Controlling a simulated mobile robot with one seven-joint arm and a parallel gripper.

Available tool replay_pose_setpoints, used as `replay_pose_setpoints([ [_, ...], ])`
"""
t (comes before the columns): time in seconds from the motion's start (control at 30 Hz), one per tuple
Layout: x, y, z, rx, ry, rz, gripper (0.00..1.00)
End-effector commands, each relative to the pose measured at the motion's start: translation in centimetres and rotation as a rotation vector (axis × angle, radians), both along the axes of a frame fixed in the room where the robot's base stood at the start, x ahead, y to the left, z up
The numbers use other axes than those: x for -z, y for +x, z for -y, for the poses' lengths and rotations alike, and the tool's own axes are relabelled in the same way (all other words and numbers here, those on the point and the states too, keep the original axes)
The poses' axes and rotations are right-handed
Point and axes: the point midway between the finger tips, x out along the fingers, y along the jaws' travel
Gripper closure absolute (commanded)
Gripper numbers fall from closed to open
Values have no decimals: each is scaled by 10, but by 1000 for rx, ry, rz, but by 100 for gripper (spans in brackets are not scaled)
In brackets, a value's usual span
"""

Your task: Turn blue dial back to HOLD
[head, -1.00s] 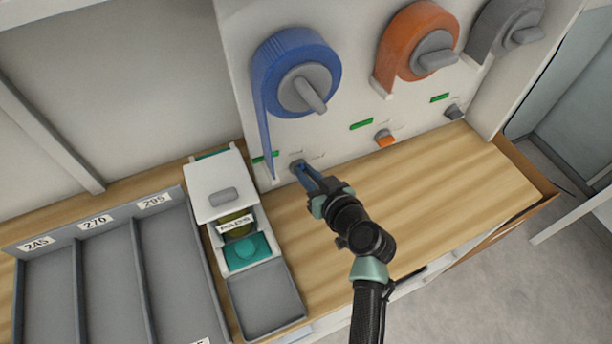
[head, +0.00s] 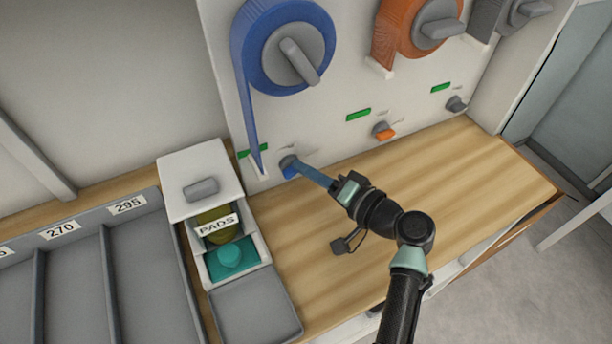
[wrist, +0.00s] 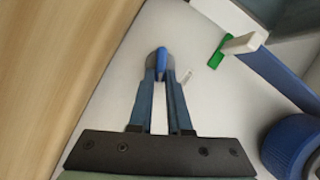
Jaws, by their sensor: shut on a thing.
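The small blue dial (head: 290,171) sits low on the white panel, under the blue tape roll (head: 283,46). In the wrist view the blue dial (wrist: 161,60) shows its blue pointer between my fingertips, with a grey base around it. My gripper (head: 300,168) reaches it from the front right, its two blue fingers shut on the dial. The gripper also shows in the wrist view (wrist: 161,72). Small marks lie beside the dial on the panel, too small to read. The fingers hide part of the dial in the head view.
An orange dial (head: 383,131) and a grey dial (head: 456,104) are further right on the panel, each near a green strip. A white box labelled PADS (head: 217,226) stands left of my gripper. The wooden counter (head: 440,170) at right is clear.

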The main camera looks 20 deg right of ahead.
Motion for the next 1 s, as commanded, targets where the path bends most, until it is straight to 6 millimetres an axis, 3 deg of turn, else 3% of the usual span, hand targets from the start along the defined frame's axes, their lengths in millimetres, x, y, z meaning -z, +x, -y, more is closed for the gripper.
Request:
replay_pose_setpoints([
  [0.5,11,0,3,1,390,-14,100],
  [1.0,11,0,3,1,496,-17,100],
])
